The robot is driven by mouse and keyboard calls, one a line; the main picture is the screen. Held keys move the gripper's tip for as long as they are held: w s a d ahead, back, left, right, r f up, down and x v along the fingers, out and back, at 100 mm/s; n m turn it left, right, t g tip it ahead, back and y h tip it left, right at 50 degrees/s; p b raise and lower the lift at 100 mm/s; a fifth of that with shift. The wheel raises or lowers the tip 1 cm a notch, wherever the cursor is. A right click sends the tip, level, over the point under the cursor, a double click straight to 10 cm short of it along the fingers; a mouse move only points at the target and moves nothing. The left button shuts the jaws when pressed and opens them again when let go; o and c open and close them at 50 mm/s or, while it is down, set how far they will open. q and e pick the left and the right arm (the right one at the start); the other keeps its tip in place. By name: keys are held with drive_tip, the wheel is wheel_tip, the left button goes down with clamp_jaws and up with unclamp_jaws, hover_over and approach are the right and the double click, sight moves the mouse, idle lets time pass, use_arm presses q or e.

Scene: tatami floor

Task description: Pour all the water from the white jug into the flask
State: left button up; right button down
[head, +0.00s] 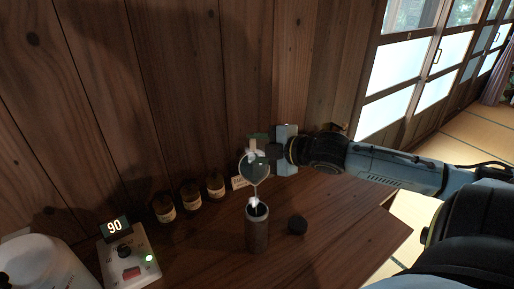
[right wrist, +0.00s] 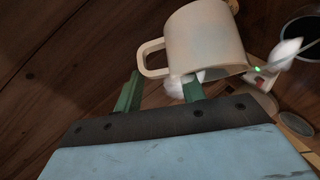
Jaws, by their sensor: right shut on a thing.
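The white jug (head: 254,168) is tilted above the flask in the head view, and its mouth faces the camera. The right wrist view shows the jug (right wrist: 205,42) with its handle on the left, at the gripper. My right gripper (head: 262,143) is shut on the jug by its handle; its green fingers show in the right wrist view (right wrist: 162,84). A thin pale stream of water (head: 255,192) runs down from the jug to the mouth of the flask (head: 257,232). The flask is a dark grey upright cylinder on the wooden table. How full it is cannot be told. My left gripper is not in view.
A black cap (head: 297,225) lies right of the flask. Brown labelled jars (head: 191,195) and a small card (head: 238,183) stand along the wooden wall. A control box (head: 128,257) reading 90 and a white vessel (head: 42,265) are at the left. The table's right part is clear.

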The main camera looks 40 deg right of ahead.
drive_tip(key=shift+s+a+r+n+t+b, duration=0.3)
drive_tip(key=shift+t+b, duration=0.2)
drive_tip(key=shift+b, duration=0.55)
idle(1.3)
drive_tip(key=shift+s+a+r+n+t+b, duration=0.25)
drive_tip(key=shift+s+a+n+t+b, duration=0.3)
drive_tip(key=shift+s+n+t+b, duration=0.25)
idle(1.5)
